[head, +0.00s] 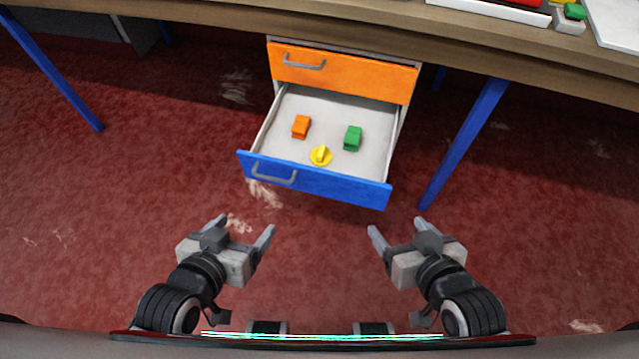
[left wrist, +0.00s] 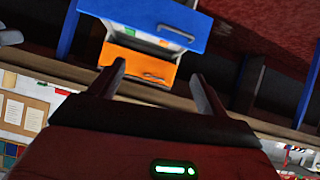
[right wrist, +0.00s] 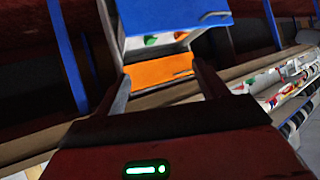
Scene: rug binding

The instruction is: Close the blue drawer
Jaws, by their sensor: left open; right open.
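The blue drawer (head: 330,186) is pulled out below the orange drawer (head: 345,73), which is shut. The blue front has a grey handle (head: 274,171) on its left part. Inside lie an orange block (head: 300,127), a green block (head: 352,138) and a yellow round piece with a raised bar (head: 320,155). My left gripper (head: 246,229) is open and empty, in front of the drawer's left end and apart from it. My right gripper (head: 396,229) is open and empty, in front of its right end. The blue front also shows in the left wrist view (left wrist: 165,22) and the right wrist view (right wrist: 170,14).
The drawer unit stands under a wooden worktop (head: 220,14) with blue legs, one at the right (head: 463,145) and one at the left (head: 52,70). Trays and small parts lie on top at the far right. The red floor (head: 320,240) in front of the drawer is clear.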

